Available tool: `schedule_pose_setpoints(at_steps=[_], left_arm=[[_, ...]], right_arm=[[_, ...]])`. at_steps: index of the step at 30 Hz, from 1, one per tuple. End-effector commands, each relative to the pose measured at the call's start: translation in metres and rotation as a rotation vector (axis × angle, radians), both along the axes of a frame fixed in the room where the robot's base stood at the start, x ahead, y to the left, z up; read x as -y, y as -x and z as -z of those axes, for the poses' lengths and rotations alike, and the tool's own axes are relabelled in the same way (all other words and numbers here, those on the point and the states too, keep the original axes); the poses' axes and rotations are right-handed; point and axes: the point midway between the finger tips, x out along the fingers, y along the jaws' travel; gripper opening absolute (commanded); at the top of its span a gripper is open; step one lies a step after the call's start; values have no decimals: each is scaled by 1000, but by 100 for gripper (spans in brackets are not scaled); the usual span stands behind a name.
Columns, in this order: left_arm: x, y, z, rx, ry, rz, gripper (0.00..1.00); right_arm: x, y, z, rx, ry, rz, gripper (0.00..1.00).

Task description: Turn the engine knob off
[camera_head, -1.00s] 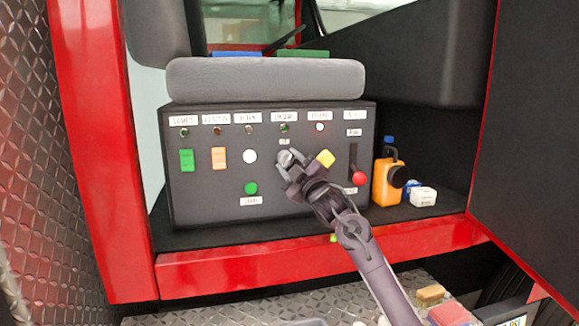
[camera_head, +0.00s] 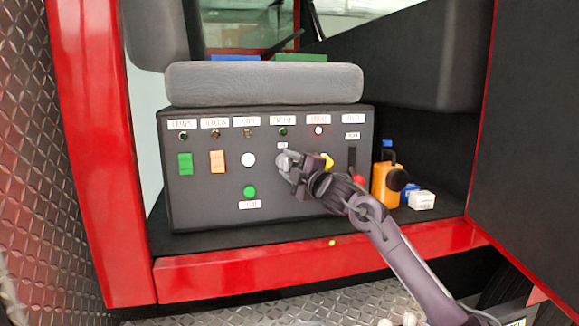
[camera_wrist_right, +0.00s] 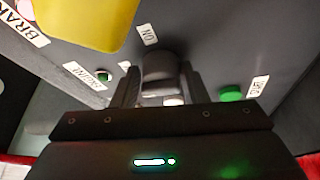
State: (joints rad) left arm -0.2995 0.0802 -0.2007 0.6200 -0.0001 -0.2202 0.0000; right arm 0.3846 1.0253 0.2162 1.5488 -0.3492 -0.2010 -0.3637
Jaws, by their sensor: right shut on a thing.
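A small ON label (camera_wrist_right: 148,35) is beside the knob there. The knob's exact angle is hard to read. My left gripper is not in view.
A yellow control (camera_head: 327,162) is close to the right of my gripper. A red lever knob (camera_head: 359,181) is partly behind my right arm. A green button (camera_head: 250,192) is at lower left. An orange bottle (camera_head: 386,185) and white box (camera_head: 421,200) stand right of the panel.

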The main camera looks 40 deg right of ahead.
Motion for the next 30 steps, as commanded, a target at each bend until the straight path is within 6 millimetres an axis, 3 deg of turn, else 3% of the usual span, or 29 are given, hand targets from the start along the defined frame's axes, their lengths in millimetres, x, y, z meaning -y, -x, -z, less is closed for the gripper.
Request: schedule_pose_setpoints(at_steps=[1,8,9,12,23,30], left_arm=[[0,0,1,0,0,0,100],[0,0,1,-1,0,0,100],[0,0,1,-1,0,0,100],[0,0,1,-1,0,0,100],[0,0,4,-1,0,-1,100],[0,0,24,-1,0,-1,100]], right_arm=[[-4,-3,10,-21,3,-9,17],[-4,-3,10,-21,2,-10,17],[-4,-3,10,-21,2,-10,44],[-4,-2,9,-18,1,-8,57],[-3,2,6,-9,2,-6,58],[-6,28,15,-11,4,-6,58]])
